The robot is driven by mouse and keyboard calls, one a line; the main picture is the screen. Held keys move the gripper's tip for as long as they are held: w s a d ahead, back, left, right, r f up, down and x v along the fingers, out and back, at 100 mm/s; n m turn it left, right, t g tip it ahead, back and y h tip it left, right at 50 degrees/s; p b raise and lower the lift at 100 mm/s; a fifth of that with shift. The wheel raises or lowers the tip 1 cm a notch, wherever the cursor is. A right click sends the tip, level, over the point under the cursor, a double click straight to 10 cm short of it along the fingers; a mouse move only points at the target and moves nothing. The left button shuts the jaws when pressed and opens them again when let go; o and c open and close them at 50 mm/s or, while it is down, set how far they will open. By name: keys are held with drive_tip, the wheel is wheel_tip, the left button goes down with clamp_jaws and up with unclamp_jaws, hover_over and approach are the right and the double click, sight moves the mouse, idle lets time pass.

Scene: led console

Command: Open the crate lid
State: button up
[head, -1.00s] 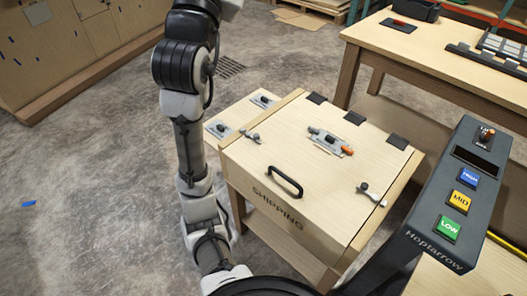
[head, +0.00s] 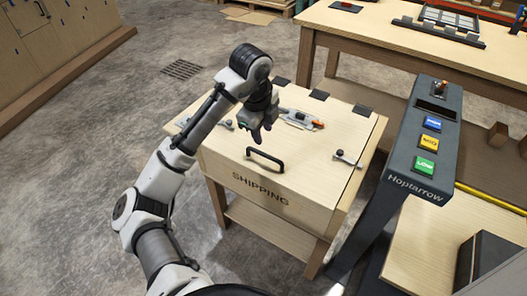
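The wooden shipping crate (head: 262,196) stands in the middle of the head view, with its pale lid (head: 310,150) lying shut on top. A black bar handle (head: 265,160) is near the lid's front edge. A small latch sits at the lid's right edge (head: 347,159), and another at the left edge (head: 228,124) is partly behind my arm. A metal clamp with an orange tip (head: 302,119) lies mid-lid. My gripper (head: 262,134) points down above the lid, behind and left of the handle, apart from it. Its fingers are dark and small, and their gap is unclear.
A grey console (head: 415,150) with blue, yellow and green buttons stands close at the crate's right. Black hinges (head: 319,95) line the lid's back edge. A wooden workbench (head: 390,45) is behind. Concrete floor (head: 90,180) is clear on the left.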

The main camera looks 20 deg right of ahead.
sight(267, 155)
drive_tip(key=f, duration=0.3)
drive_tip(key=w+d+f, duration=0.1)
drive_tip(key=f, duration=0.6)
drive_tip(key=shift+w+d+f+p, duration=0.15)
drive_tip(key=shift+d+p, duration=0.15)
clamp_jaws()
